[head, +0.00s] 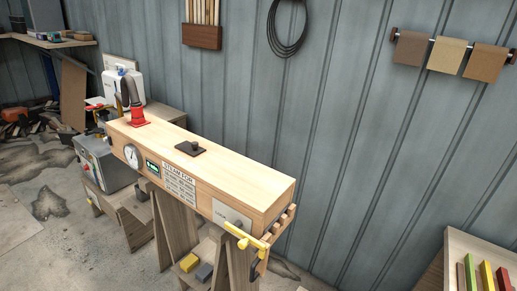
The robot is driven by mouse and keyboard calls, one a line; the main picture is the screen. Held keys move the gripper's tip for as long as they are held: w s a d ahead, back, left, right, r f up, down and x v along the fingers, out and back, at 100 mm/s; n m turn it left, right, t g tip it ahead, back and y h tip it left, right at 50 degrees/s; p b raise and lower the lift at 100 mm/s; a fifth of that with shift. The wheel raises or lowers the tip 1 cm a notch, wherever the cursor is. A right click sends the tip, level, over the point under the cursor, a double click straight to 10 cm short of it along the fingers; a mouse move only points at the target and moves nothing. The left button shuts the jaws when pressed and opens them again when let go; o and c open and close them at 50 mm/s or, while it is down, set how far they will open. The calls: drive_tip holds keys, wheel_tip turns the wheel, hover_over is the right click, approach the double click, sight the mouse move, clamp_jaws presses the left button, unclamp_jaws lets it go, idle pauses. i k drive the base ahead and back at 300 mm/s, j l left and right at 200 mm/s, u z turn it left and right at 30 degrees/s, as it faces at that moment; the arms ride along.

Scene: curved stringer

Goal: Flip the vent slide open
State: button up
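A long pale wooden steam box (235,175) rests on wooden trestles in the middle of the head view. On its top is a small dark square plate with a raised knob (190,148), which looks like the vent slide. The plate lies flat on the box top; I cannot tell whether an opening under it is covered. My gripper is not in view, so its distance from the plate does not show.
A red fitting (132,117) with dark upright parts stands at the box's far left end. A yellow latch bar (246,236) crosses the near end door. A grey unit (105,163) stands at left. A tray (481,248) with coloured strips is at lower right.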

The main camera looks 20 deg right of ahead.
sight(193, 149)
drive_tip(key=z, duration=0.2)
drive_tip(key=i+j+z, duration=0.1)
drive_tip(key=i, duration=0.45)
drive_tip(key=i+j+z, duration=0.1)
drive_tip(key=i+j, duration=0.2)
drive_tip(key=i, duration=0.2)
drive_tip(key=i+j+z, duration=0.1)
drive_tip(key=i+j, duration=0.15)
drive_tip(key=i, duration=0.3)
drive_tip(key=i+j+z, duration=0.1)
drive_tip(key=i+j, duration=0.2)
drive_tip(key=i, duration=0.2)
drive_tip(key=i+j, duration=0.3)
drive_tip(key=i, duration=0.2)
drive_tip(key=z, duration=0.05)
